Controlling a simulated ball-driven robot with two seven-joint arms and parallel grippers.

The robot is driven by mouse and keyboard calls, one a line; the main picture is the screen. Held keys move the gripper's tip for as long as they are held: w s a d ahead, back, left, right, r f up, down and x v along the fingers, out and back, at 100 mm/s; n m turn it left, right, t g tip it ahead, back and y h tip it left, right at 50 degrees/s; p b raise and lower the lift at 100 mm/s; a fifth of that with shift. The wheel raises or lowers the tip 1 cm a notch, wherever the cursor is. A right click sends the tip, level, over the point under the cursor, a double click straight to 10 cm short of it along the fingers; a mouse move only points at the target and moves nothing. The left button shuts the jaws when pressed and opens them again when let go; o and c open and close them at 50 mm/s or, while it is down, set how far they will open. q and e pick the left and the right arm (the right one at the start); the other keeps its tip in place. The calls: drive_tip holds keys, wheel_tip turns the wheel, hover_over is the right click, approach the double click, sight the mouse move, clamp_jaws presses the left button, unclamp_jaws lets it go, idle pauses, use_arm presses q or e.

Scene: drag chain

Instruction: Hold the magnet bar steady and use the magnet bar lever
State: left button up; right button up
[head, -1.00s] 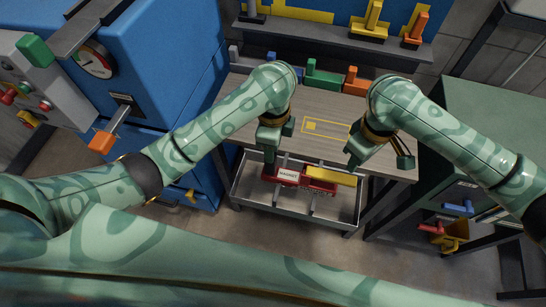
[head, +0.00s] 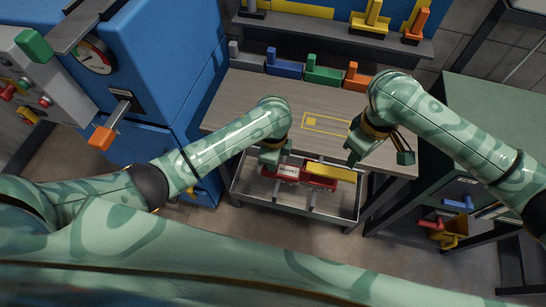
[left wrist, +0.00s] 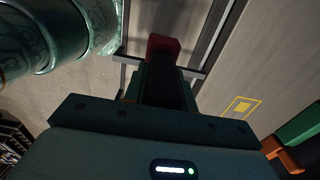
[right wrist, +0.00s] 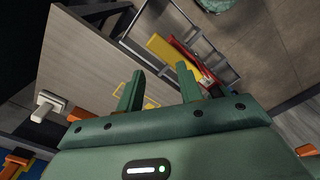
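The magnet bar (head: 318,184) is red with a white label and lies over the grey tray (head: 345,215) below the table's front edge. Its yellow lever (head: 331,173) lies along its right part. My left gripper (head: 270,160) is at the bar's left end. In the left wrist view, red (left wrist: 163,45) shows straight past its dark fingers (left wrist: 166,85); I cannot tell whether they are closed on it. My right gripper (head: 352,155) is open and empty, above and right of the lever. Its two spread fingers show in the right wrist view (right wrist: 160,90).
The table (head: 250,100) carries a yellow outlined rectangle (head: 326,124) and a row of coloured blocks (head: 323,70) at the back. A blue machine (head: 165,50) stands left, a green cabinet (head: 480,130) right. The table's middle is clear.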

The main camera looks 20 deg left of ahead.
use_arm(q)
clamp_jaws()
use_arm(e)
clamp_jaws()
use_arm(q)
drive_tip(key=shift+a, duration=0.1)
use_arm(e)
drive_tip(key=s+d+f+m+g+y, duration=0.1)
drive_tip(key=s+d+f+g+y, duration=0.2)
drive_tip(key=d, duration=0.6)
use_arm(q)
drive_tip(key=shift+d, duration=0.25)
drive_tip(key=shift+a, duration=0.25)
drive_tip(key=shift+d, duration=0.15)
use_arm(e)
wheel_tip(320, 180, up, 6)
drive_tip(key=w+n+t+y, duration=0.2)
drive_tip(key=n+t+y, duration=0.1)
drive_tip(key=n+y, duration=0.3)
drive_tip(key=shift+w+n, duration=0.35)
drive_tip(key=shift+n, duration=0.85)
